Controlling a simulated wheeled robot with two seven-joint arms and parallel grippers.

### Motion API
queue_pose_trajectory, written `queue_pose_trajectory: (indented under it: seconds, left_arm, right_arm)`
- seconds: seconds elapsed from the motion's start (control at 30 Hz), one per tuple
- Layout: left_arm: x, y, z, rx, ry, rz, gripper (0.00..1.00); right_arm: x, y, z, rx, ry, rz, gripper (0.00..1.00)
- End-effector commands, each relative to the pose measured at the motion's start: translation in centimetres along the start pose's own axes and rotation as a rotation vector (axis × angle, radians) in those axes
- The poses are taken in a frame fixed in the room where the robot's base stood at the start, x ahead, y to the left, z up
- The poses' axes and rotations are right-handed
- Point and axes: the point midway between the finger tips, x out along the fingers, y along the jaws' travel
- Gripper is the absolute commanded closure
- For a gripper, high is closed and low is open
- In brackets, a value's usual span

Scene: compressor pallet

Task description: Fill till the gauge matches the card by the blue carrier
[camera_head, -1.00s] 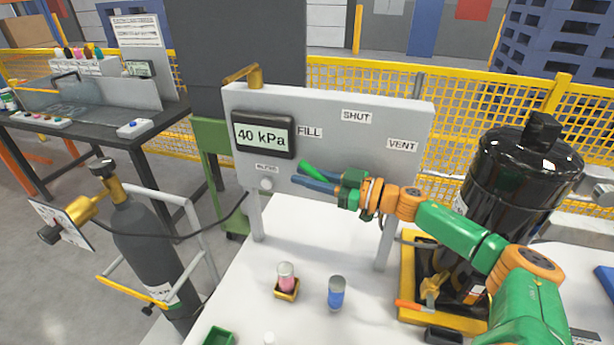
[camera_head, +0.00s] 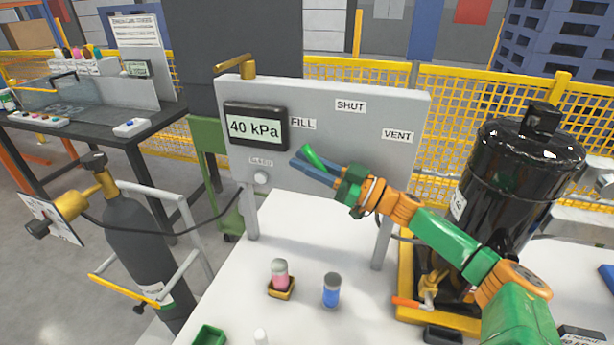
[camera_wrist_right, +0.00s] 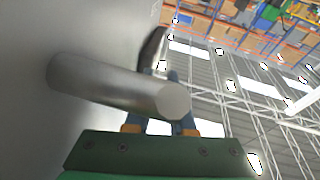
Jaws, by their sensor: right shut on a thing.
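The gauge (camera_head: 254,127) on the grey panel (camera_head: 350,150) reads 40 kPa. Labels FILL (camera_head: 303,123), SHUT (camera_head: 351,105) and VENT (camera_head: 397,135) are on the panel. My right gripper (camera_head: 305,162) is at the panel face below FILL, shut on a green lever (camera_head: 314,156). A card (camera_head: 582,336) with partly cut-off kPa text is at the lower right, near a blue object (camera_head: 606,277), possibly the blue carrier. My left gripper is not in view.
A black compressor tank (camera_head: 520,190) stands in a yellow tray (camera_head: 405,270) at the right. A pink vial (camera_head: 280,272) and a blue vial (camera_head: 331,291) stand on the white table (camera_head: 300,225). A grey gas cylinder (camera_head: 140,245) with a hose is at the left.

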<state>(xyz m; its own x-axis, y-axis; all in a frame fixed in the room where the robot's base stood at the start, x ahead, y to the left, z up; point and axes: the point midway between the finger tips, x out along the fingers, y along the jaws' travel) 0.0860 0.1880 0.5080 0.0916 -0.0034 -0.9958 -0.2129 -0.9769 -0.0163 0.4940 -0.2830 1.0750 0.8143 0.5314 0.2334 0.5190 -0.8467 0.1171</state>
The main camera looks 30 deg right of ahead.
Motion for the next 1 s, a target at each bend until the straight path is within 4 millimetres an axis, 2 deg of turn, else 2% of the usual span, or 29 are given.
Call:
queue_pose_trajectory:
  seconds: [0.03, 0.5, 0.73, 1.0]
  left_arm:
    - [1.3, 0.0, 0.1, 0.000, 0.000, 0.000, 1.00]
    - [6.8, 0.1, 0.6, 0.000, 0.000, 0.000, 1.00]
    - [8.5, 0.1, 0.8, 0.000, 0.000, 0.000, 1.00]
    - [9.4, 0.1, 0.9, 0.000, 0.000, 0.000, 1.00]
  right_arm:
    - [-0.2, 0.0, 0.3, 0.007, 0.045, 0.008, 1.00]
    - [-2.1, 0.7, -2.4, 0.054, 0.434, 0.067, 1.00]
    - [-3.0, 0.9, -3.3, 0.070, 0.557, 0.086, 1.00]
    - [-3.5, 1.1, -3.9, 0.079, 0.626, 0.097, 1.00]
